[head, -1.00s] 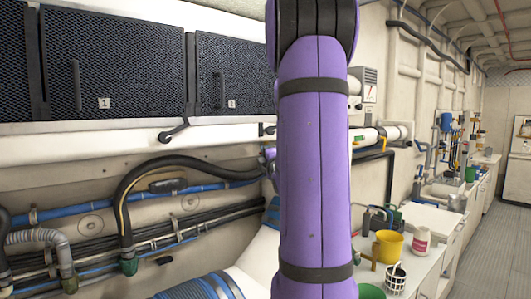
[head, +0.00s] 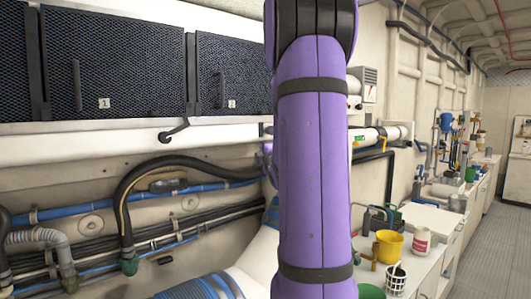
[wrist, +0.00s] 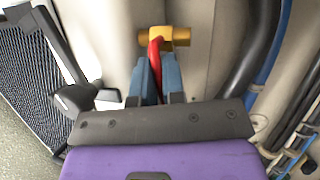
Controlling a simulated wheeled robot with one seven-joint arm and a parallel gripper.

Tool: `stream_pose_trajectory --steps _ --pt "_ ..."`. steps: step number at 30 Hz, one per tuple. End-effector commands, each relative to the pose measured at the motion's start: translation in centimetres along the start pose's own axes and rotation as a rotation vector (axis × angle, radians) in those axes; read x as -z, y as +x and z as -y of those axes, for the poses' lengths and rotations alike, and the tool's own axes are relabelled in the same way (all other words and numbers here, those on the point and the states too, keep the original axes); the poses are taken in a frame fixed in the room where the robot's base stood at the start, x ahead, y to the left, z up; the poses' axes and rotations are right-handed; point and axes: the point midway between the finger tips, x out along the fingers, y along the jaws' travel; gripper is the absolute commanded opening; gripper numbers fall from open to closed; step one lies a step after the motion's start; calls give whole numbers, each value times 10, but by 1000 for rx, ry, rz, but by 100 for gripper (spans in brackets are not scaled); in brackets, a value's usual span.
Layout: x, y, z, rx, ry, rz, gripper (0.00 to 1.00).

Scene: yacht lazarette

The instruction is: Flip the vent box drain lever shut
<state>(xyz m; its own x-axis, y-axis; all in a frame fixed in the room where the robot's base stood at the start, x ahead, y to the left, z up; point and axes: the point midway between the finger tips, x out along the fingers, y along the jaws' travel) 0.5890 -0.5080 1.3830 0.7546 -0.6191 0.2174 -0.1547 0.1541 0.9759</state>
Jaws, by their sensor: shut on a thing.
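In the wrist view a red lever (wrist: 155,60) sticks out from a brass-yellow valve body (wrist: 180,36) against a pale wall. My gripper (wrist: 154,72) has its two blue fingers shut on the red lever, one on each side of it. The lever's lower part is hidden between the fingers. In the head view my purple arm stands in front, and the gripper and red lever are hidden behind it. The vent boxes with dark mesh fronts, numbered 1 (head: 115,65) and 2 (head: 235,75), are at the upper left.
A black crank-like handle (wrist: 75,97) is close to the left of my gripper; it also shows under the boxes (head: 174,130). A black hose (wrist: 250,50) and blue pipe (wrist: 275,55) run on the right. A yellow bucket (head: 388,246) stands on the right-hand counter.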

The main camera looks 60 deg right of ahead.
Motion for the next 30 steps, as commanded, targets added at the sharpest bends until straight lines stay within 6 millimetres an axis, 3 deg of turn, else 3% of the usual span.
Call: stream_pose_trajectory --steps 6,14,15,16,25,30 --pt "0 1 -4 40 104 21 0" --pt "0 1 -4 42 108 24 0" --pt "0 1 -4 42 108 24 14" --pt "0 1 -4 42 108 24 19" --pt "-1 1 -4 36 95 21 19" --pt "-2 0 0 1 6 4 19"
